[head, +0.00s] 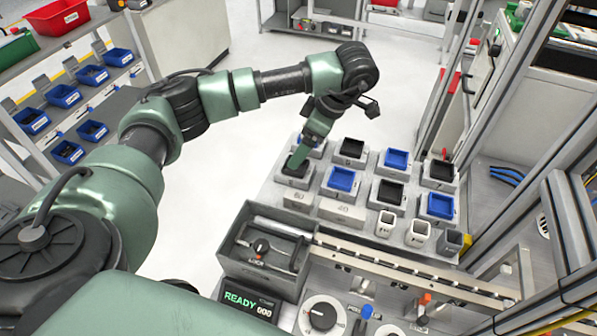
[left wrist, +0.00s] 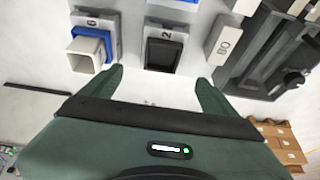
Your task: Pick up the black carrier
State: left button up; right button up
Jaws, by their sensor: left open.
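Several black and blue carriers sit in grey holders on the light bench in the head view. One black carrier (head: 296,168) is at the near left end, partly hidden by my left gripper (head: 299,156). In the left wrist view, a black carrier (left wrist: 163,54) sits in a holder marked 2. It lies ahead of my left gripper (left wrist: 160,84), between the lines of its two spread fingers. The gripper is open and empty; contact cannot be told. Other black carriers (head: 352,148) stand farther right. My right gripper is not in view.
A blue carrier with a pale square insert (left wrist: 88,48) stands left of the black one in the left wrist view. A grey block marked BO (left wrist: 226,38) is to the right. A grey bin (head: 265,262) and a rail (head: 390,262) lie nearer in the head view.

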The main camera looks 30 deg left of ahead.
pick_arm(q)
jog(key=shift+d+f+b, duration=0.1)
jog(key=shift+f+b, duration=0.2)
jog(key=shift+f, duration=0.55)
jog(key=shift+s+f, duration=0.1)
jog(key=shift+s, duration=0.05)
jog(key=shift+s+f+p, duration=0.2)
jog(key=shift+f+p, duration=0.25)
jog(key=shift+f, duration=0.15)
jog(key=p+x, duration=0.1)
jog(key=x, duration=0.1)
jog(key=p+x, duration=0.2)
jog(key=x, duration=0.1)
jog(key=shift+w+f, duration=0.25)
jog(key=shift+f, duration=0.05)
jog(key=shift+a+f, duration=0.2)
jog(key=shift+f, duration=0.1)
jog(key=c, duration=1.8)
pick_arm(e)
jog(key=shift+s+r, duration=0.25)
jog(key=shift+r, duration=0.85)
